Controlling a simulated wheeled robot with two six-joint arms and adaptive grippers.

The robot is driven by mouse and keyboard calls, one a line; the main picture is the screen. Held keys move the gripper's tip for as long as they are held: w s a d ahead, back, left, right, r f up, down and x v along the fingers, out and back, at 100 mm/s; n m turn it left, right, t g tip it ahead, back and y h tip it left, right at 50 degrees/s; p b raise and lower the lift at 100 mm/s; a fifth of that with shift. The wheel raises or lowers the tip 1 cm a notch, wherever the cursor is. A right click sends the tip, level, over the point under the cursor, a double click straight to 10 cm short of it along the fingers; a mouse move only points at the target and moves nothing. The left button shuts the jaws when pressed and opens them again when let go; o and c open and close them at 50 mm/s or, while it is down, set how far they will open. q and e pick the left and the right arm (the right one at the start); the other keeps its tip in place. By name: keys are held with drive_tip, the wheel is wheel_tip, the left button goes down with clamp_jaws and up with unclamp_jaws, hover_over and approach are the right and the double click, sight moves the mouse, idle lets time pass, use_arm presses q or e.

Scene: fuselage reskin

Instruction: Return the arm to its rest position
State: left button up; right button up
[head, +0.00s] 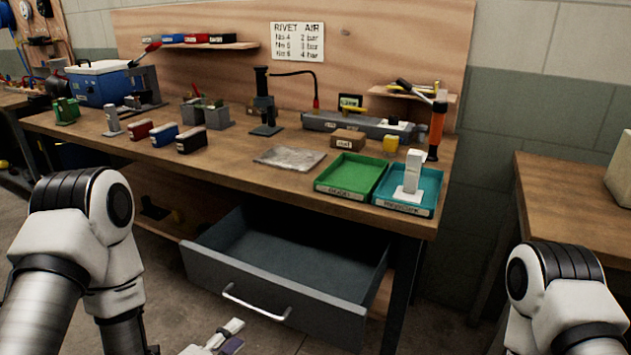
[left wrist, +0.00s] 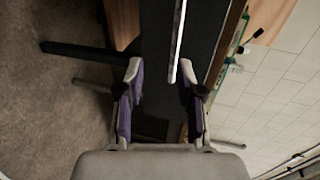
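My left arm shows at the left of the head view, with its upper links in white and black. My left gripper (head: 226,338) is low at the bottom edge, in front of and below the open drawer (head: 275,293). In the left wrist view my left gripper (left wrist: 160,72) has its two purple-grey fingers spread apart with nothing held between them. A pale bar lies beyond the right finger; I cannot tell for sure what it is. My right arm shows at the lower right of the head view, and its gripper is out of the picture.
The grey drawer, pulled out and seemingly empty, juts from under the wooden workbench (head: 235,150). Its handle (head: 256,304) faces me. A green tray (head: 326,187) and a teal tray (head: 430,209) sit at the bench's front right. Another table (head: 575,195) stands at right.

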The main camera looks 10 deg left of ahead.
use_arm(q)
drive_tip(key=s+a+f+n+g+y, duration=0.3)
drive_tip(key=s+f+n+g+y, duration=0.2)
drive_tip(key=s+f+n+g, duration=1.1)
drive_tip(key=s+a+f+n+t, duration=0.2)
drive_tip(key=s+f+n, duration=0.3)
drive_tip(key=s+n, duration=0.15)
wheel_tip(320, 180, up, 12)
drive_tip(key=p, duration=1.2)
drive_tip(key=shift+s+d+r+p, duration=0.2)
drive_tip(key=shift+s+p, duration=0.1)
drive_tip(key=shift+a, duration=0.1)
